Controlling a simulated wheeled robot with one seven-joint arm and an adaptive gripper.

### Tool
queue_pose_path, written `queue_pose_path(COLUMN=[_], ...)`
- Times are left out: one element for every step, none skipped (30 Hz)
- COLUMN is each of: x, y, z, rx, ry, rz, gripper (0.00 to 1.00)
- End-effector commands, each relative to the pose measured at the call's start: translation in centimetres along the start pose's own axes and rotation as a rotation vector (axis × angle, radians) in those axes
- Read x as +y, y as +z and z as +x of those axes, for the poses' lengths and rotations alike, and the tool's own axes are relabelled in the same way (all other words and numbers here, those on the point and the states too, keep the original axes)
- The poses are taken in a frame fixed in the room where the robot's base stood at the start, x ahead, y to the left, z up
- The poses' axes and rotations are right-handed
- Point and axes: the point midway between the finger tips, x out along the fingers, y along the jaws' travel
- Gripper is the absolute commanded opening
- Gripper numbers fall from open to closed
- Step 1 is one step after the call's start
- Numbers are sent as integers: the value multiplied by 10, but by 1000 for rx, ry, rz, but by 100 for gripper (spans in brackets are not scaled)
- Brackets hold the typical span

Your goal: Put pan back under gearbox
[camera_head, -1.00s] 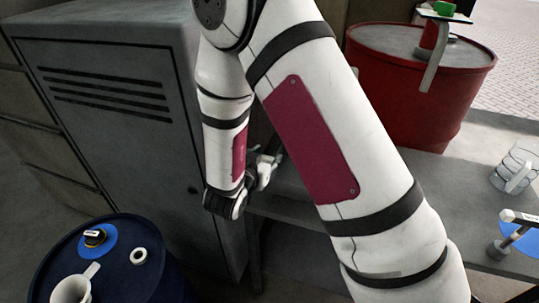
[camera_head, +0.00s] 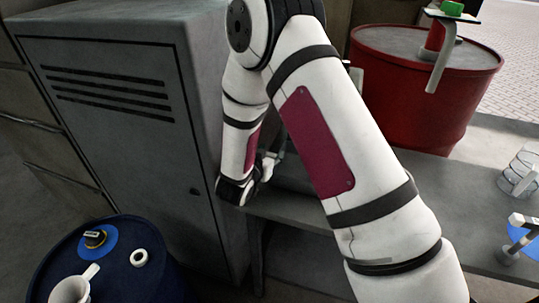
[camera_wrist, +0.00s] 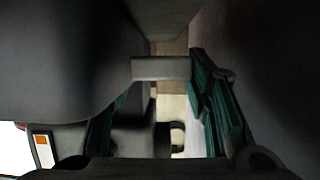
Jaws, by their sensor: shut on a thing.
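My gripper (camera_head: 268,166) is low beside the grey cabinet, over the grey bench, and mostly hidden by my own arm. In the wrist view its two teal-padded fingers (camera_wrist: 160,110) stand apart, and a pale grey bar (camera_wrist: 160,68) crosses between them. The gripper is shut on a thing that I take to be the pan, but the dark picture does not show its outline. A dark grey shape (camera_head: 292,174) beside the gripper may be part of it. The gearbox cannot be made out in either view.
The tall grey cabinet (camera_head: 110,120) stands left of the gripper. A glass jar (camera_head: 520,172) stands at the bench's right.

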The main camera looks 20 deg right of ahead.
Motion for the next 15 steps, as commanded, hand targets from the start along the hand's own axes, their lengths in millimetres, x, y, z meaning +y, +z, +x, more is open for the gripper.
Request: queue_pose_path(x=[0,0,0,0,0,0,0,0,0,0,0,0,0,0,0], y=[-1,0,1,2,3,2,2,2,2,2,2,2,2,2,2], z=[0,0,0,1,1,0,0,0,0,0,0,0,0,0,0], rx=[2,1,1,1,0,0,0,0,0,0,0,0,0,0,0], ry=[0,0,0,0,0,0,0,0,0,0,0,0,0,0,0], rz=[-1,-1,-1,-2,-1,-1,0,0,0,0,0,0,0,0,0], gripper=[0,0,0,0,46,55,62,64,64,64,64,64,64,64,64])
